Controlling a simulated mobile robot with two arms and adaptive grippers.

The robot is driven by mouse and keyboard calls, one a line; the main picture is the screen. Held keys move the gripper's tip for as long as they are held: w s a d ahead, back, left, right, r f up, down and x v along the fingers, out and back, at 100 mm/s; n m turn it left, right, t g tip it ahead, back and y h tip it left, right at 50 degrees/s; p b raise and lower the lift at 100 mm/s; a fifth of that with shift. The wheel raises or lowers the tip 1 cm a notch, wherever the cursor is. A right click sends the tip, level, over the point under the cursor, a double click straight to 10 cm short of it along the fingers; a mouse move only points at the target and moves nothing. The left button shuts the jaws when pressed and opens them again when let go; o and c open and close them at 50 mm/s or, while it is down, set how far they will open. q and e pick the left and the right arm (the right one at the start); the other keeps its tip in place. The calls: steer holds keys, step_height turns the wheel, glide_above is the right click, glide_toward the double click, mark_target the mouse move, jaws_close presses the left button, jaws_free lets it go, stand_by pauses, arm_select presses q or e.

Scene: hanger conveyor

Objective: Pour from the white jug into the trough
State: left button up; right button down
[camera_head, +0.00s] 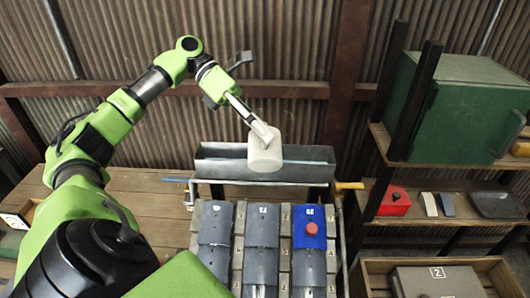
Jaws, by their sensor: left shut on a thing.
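The white jug (265,157) is held in the air in front of the grey metal trough (215,168), overlapping its middle in the picture. It looks close to upright; I cannot tell whether anything flows from it. My left gripper (262,130) is shut on the jug at its upper side, with the arm reaching in from the left. The jug hides part of the trough's inside and front wall. My right gripper is not in view.
Below the trough stands a conveyor with grey hangers (262,225) and a blue block with a red button (310,230). A wooden table (145,200) lies at left. At right, shelves hold a green cabinet (455,110) and a red box (394,201), above a wooden crate (375,268).

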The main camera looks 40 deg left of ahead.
arm_select(q)
steer(key=shift+a, duration=0.1)
stand_by(0.4)
steer(key=shift+w+a+f+n+g+h, duration=0.1)
steer(key=shift+w+a+n+g+h, duration=0.15)
steer(key=shift+h, duration=0.25)
steer(key=shift+w, duration=0.15)
stand_by(0.4)
steer(key=shift+w+a+f+n+g+h, duration=0.2)
steer(key=shift+w+a+n+g+h, duration=0.05)
steer(key=shift+n+h, duration=0.1)
steer(key=shift+w+a, duration=0.1)
stand_by(0.7)
steer(key=shift+w+a+f+h, duration=0.15)
steer(key=shift+w+f+h, duration=0.1)
steer(key=shift+h, duration=0.1)
steer(key=shift+n, duration=0.3)
steer(key=shift+g, duration=0.3)
steer(key=shift+w+a+n+h, duration=0.3)
steer(key=shift+w+a+h, duration=0.05)
steer(key=shift+h, duration=0.05)
